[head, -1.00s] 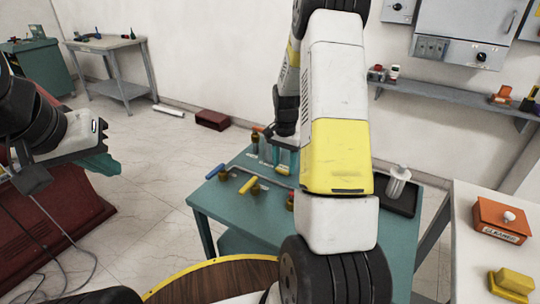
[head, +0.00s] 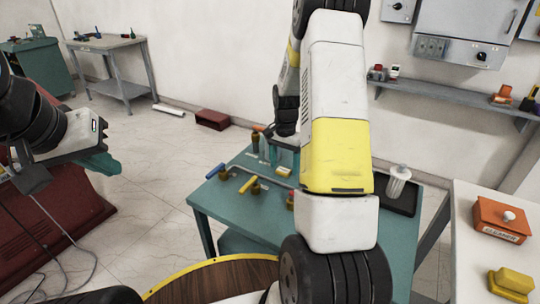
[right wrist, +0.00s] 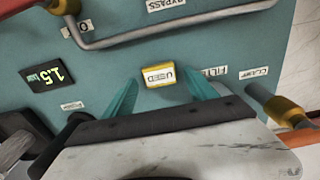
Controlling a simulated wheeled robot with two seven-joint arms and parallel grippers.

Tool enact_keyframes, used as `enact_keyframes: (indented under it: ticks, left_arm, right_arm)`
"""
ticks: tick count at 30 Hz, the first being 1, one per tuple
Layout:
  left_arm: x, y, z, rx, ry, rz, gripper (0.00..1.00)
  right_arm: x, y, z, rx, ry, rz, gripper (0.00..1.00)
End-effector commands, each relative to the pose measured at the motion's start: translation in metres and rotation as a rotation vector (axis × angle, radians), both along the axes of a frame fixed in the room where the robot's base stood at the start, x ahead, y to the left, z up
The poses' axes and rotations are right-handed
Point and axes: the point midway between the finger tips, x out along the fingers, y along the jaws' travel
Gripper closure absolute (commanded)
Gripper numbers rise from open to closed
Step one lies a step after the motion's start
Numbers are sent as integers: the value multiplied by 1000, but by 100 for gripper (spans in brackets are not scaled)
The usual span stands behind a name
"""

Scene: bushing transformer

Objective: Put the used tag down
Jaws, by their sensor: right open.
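The used tag (right wrist: 158,77), a small yellow block with a white "USED" label, lies on the teal table top in the right wrist view. It also shows as a small pale and yellow piece in the head view (head: 283,171). My right gripper (right wrist: 160,82) is open, with its teal fingers on either side of the tag in the picture and apart from it. In the head view my right arm hides part of the table. My left gripper (head: 103,164) hangs at the left, away from the table; its jaw gap is unclear.
A grey pipe (right wrist: 165,32), yellow-collared fittings (right wrist: 285,108) and a lit readout (right wrist: 48,77) surround the tag. A black tray (head: 405,203) with a clear white-capped part stands right. The white table (head: 465,225) holds an orange box (head: 500,220) and a yellow block (head: 511,284).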

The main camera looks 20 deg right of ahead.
Motion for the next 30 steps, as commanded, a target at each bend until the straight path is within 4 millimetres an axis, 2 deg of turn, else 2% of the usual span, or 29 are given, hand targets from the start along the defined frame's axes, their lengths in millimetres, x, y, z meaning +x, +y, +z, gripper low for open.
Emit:
enact_keyframes:
  ticks: [12,21,23,26,30]
  left_arm:
    - [0,0,0,0,0,0,100]
    - [0,0,0,0,0,0,100]
    - [0,0,0,0,0,0,100]
    - [0,0,0,0,0,0,100]
    - [0,0,0,0,0,0,100]
  right_arm:
    - [1,0,86,0,-6,1,34]
    - [-2,3,120,3,-14,14,34]
    - [-7,8,132,9,-32,39,34]
    - [-25,24,162,23,-89,115,34]
    - [-66,53,211,38,-203,278,34]
